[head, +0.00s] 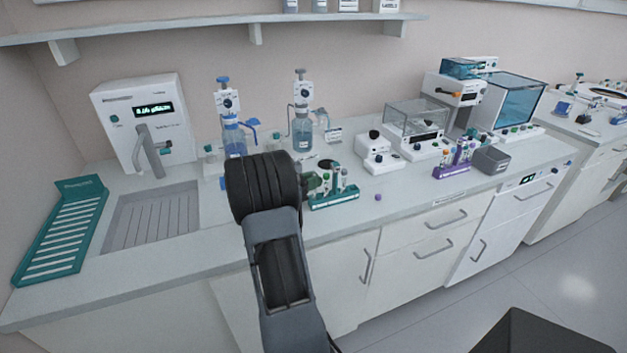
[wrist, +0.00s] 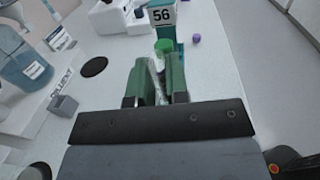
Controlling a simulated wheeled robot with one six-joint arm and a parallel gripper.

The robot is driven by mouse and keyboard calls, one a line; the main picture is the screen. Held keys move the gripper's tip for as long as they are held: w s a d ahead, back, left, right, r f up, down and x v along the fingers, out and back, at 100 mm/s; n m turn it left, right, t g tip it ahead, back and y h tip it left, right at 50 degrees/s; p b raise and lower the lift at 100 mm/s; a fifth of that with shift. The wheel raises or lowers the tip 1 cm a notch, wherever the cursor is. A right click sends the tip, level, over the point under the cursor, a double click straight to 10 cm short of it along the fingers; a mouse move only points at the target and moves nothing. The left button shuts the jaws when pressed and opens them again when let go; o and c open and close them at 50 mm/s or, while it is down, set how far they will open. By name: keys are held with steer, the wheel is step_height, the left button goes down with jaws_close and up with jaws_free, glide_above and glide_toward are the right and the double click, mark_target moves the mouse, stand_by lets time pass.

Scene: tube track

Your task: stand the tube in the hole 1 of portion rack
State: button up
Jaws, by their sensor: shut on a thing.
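My gripper (wrist: 160,82) has green fingers closed around a slim, pale, clear tube (wrist: 158,68), with a green cap (wrist: 163,46) showing just beyond the fingertips. In the head view my gripper (head: 316,184) is low over the counter, at the left end of a teal rack (head: 335,201) with several tubes standing in it. In the wrist view a teal piece with a "56" label (wrist: 163,15) stands straight ahead of the fingers. I cannot tell which rack is the portion rack or where hole 1 is. The tube's lower end is hidden.
A purple rack (head: 453,171) with tubes stands farther right beside a grey box (head: 491,160). A small purple cap (head: 378,197) lies on the counter. Bottles (head: 303,133) and a small block labelled "DILUENT" (wrist: 63,104) stand at left.

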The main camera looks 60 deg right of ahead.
steer(key=shift+f+p, duration=0.2)
steer(key=shift+p, duration=0.1)
steer(key=shift+d+r+p, duration=0.1)
steer(key=shift+r+p, duration=0.25)
steer(key=shift+r, duration=0.25)
steer(key=shift+r, duration=0.3)
steer(key=shift+f, duration=0.7)
stand_by(0.7)
